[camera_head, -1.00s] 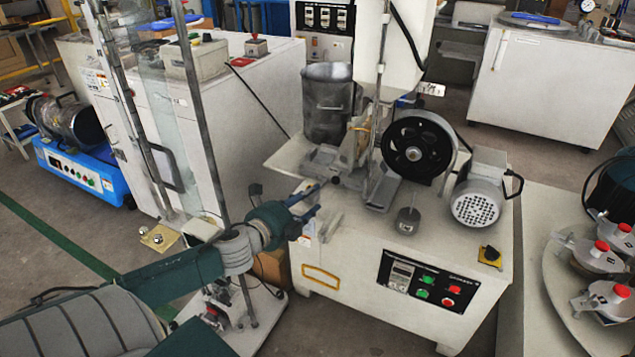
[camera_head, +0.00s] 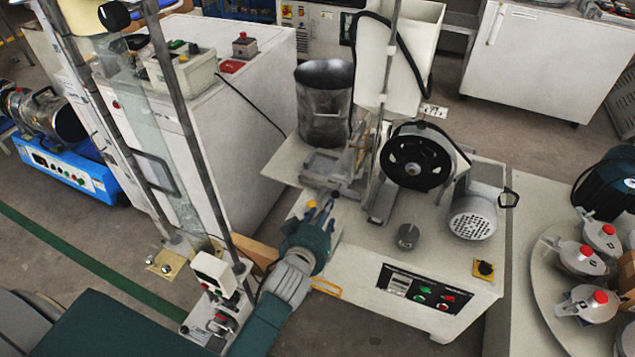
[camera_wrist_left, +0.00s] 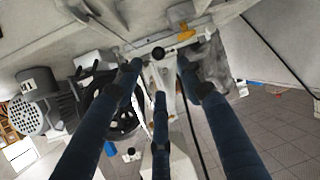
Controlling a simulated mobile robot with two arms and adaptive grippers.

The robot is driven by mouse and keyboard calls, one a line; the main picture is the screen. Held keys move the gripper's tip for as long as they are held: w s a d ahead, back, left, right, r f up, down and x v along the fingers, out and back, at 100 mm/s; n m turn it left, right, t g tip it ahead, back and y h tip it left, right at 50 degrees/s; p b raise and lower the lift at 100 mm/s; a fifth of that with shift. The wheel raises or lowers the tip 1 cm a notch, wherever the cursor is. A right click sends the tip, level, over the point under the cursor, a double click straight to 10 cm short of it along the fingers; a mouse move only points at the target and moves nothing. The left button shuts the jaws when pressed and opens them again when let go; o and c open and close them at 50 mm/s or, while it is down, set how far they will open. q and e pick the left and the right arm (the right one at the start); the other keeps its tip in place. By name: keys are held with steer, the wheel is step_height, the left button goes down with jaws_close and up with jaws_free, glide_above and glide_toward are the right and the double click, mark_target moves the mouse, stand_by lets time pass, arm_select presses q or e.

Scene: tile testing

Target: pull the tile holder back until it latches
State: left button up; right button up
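The bench machine's grey metal slide assembly (camera_head: 325,166), which seems to be the tile holder, sits left of the black wheel in the head view. My left gripper (camera_head: 320,208) is at the near side of this assembly, its dark fingers pointing at it. In the left wrist view, the blue fingers of my left gripper (camera_wrist_left: 159,68) are spread apart. A black round knob (camera_wrist_left: 157,53) on a pale bar shows between the upper fingertips. I cannot tell whether any finger touches it. The gripper hides part of the holder's near end. My right gripper is not in view.
The black wheel (camera_head: 418,160) and grey motor (camera_head: 473,215) stand right of the holder. A metal bucket (camera_head: 325,110) is behind it. An upright stand with a small box (camera_head: 213,270) is close to my left arm. A control panel (camera_head: 420,290) faces front.

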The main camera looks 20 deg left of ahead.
mark_target(334, 196)
arm_select(q)
steer(key=shift+w+d+f, duration=0.1)
steer(key=shift+w, duration=0.4)
steer(key=b+x, duration=0.3)
steer(key=x, duration=0.6)
steer(key=shift+w+f, duration=0.2)
steer(key=shift+w, duration=0.2)
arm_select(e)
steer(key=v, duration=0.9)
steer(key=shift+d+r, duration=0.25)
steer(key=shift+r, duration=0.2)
arm_select(q)
steer(key=shift+c, duration=0.3)
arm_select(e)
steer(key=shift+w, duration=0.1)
arm_select(q)
jaws_close()
